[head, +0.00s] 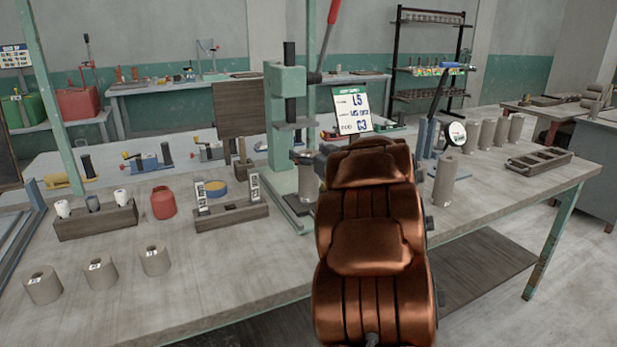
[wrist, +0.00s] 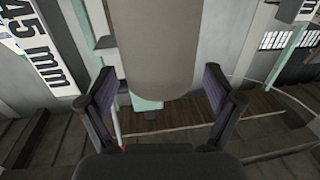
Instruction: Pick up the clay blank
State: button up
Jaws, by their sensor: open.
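A grey clay blank (wrist: 158,45), a smooth cylinder, fills the upper middle of the wrist view. My gripper (wrist: 162,112) is open, with one dark finger on each side of the blank's lower end in the picture. Gaps show between the fingers and the blank, and nothing is gripped. In the head view my copper-coloured arm hides most of my gripper. A grey cylinder (head: 308,182) shows just left of the arm, at the green press (head: 287,110); I cannot tell for certain whether it is the same blank.
Several grey cylinders stand on the table, three at front left (head: 100,272), others at back right. One stands by a dial gauge (head: 457,133). A wooden rack (head: 95,222), red jar (head: 163,203) and sign holder (head: 232,217) stand left.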

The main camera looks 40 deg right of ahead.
jog(key=shift+w, duration=0.1)
jog(key=shift+c, duration=0.3)
grip_shut()
dwell(0.4)
